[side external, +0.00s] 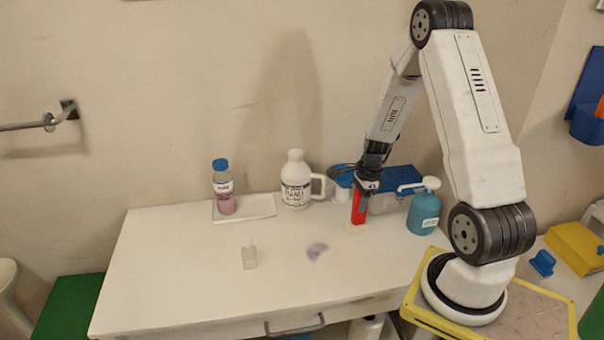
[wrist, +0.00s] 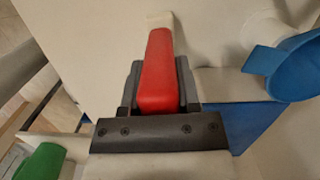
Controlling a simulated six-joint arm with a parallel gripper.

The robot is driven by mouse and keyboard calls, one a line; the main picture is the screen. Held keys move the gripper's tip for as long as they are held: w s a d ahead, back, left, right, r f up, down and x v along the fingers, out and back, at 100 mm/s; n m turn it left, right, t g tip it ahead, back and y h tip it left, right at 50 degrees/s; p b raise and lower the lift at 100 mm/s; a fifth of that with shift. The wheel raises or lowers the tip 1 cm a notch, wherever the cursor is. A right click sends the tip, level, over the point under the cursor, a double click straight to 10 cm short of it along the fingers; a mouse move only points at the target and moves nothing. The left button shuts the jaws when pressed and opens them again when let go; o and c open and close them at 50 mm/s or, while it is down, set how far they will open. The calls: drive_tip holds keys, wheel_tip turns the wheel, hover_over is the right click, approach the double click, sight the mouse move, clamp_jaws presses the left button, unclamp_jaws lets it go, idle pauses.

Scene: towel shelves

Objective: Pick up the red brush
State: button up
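The red brush (side external: 359,207) stands upright over the back right part of the white table, its pale bristle end down at the tabletop. I cannot tell whether the bristles touch the table. My gripper (side external: 366,184) is directly above it, pointing down, with its fingers around the upper handle. In the wrist view the red handle (wrist: 158,70) lies between the two dark fingers (wrist: 159,88), which sit close against both sides. The pale end shows beyond the handle. The inner finger faces are hidden by the handle.
A teal pump bottle (side external: 424,210) stands just right of the brush, and a blue box (side external: 398,181) is behind. A white jug (side external: 296,183) and a pink bottle (side external: 224,190) on a tray (side external: 262,206) are left.

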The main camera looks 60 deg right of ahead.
clamp_jaws()
drive_tip(key=shift+r, duration=0.2)
drive_tip(key=s+a+r, duration=0.7)
drive_tip(key=s+r, duration=0.5)
drive_tip(key=shift+a+r, duration=0.2)
drive_tip(key=shift+r, duration=0.1)
idle(0.3)
drive_tip(key=shift+w, duration=0.1)
idle(0.6)
